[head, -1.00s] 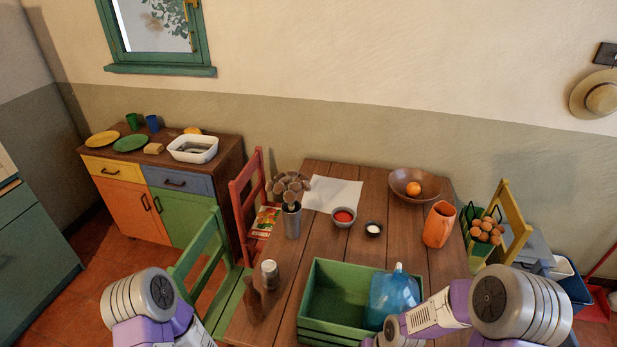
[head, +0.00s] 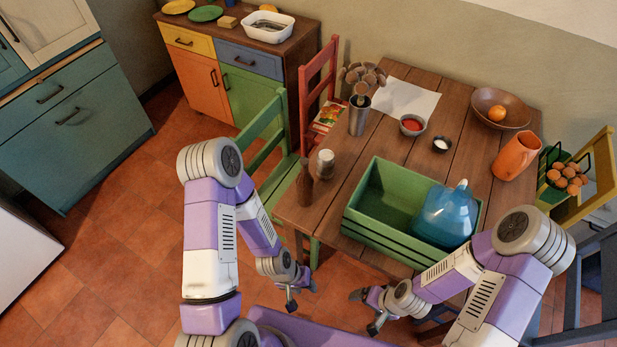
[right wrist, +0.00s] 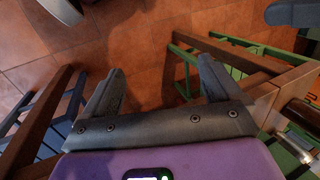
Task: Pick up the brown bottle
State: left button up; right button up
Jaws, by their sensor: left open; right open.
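The brown bottle (head: 305,184) stands upright on the near left corner of the wooden table (head: 455,98), just left of a small white-topped jar (head: 326,163). My left gripper (head: 301,291) is open and empty, in front of the table's near edge and below the bottle in the head view. My right gripper (head: 366,312) is open and empty, also in front of the table, right of the left one. In the right wrist view its two fingers (right wrist: 160,88) stand apart over the floor.
A green crate (head: 357,221) holding a blue jug (head: 447,214) stands on the table's near side. A metal vase (head: 359,116) stands behind the bottle. A green chair (head: 268,136) is at the table's left.

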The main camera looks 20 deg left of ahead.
aim_at(305, 180)
jog(key=z, duration=2.2)
jog(key=k, duration=1.3)
jog(key=u, duration=1.7)
jog(key=i, duration=0.5)
jog(key=u, duration=0.05)
